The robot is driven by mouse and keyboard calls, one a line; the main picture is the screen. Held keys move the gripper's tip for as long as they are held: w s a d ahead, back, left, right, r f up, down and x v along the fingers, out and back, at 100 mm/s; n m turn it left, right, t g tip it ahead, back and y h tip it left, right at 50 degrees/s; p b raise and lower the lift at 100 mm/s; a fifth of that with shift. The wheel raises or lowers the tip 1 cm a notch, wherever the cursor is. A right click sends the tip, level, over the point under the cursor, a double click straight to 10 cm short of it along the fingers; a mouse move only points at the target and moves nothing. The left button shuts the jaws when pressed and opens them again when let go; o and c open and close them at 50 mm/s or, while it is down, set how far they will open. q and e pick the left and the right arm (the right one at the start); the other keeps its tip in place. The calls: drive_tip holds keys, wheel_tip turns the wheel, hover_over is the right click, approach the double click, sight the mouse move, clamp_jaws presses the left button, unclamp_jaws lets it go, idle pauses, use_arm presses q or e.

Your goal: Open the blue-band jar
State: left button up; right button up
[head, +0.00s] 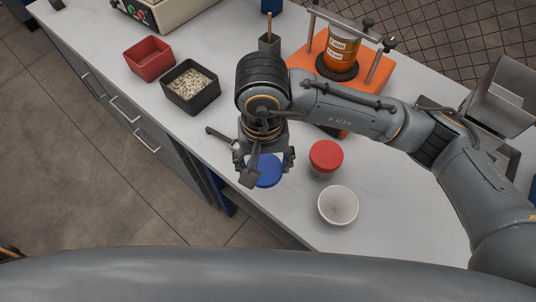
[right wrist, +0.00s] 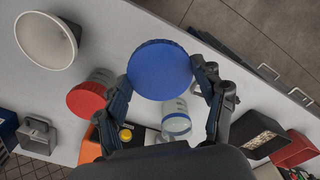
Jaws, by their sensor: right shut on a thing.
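The blue lid (head: 266,173) is in my right gripper (head: 264,160), which is shut on it. In the right wrist view the blue lid (right wrist: 160,70) sits between the two fingers of the right gripper (right wrist: 162,78). A clear jar with a blue band (right wrist: 176,122) stands on the counter beyond the lid in that view. The lid looks larger and nearer than the jar and appears apart from it. In the head view the gripper and arm hide most of the jar. My left gripper is not in view.
A red-lidded jar (head: 326,157) and a white bowl (head: 338,206) stand right of the lid. A black bin of pale grains (head: 191,87) and a red bin (head: 150,59) stand at left. An orange stand (head: 376,70) with an amber jar is behind. The counter's front edge is close.

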sight(267, 159)
drive_tip(key=w+f, duration=0.2)
drive_tip(key=w+f+p, duration=0.1)
drive_tip(key=w+f, duration=0.2)
drive_tip(key=shift+w+f, duration=0.1)
drive_tip(key=shift+f, duration=0.2)
drive_tip(key=f+p, duration=0.2)
drive_tip(key=shift+w+d+f, duration=0.1)
drive_tip(key=shift+w+f, duration=0.15)
drive_tip(key=shift+f, duration=0.6)
drive_tip(key=shift+f, duration=0.1)
drive_tip(key=shift+f, duration=0.1)
drive_tip(key=o, duration=1.3)
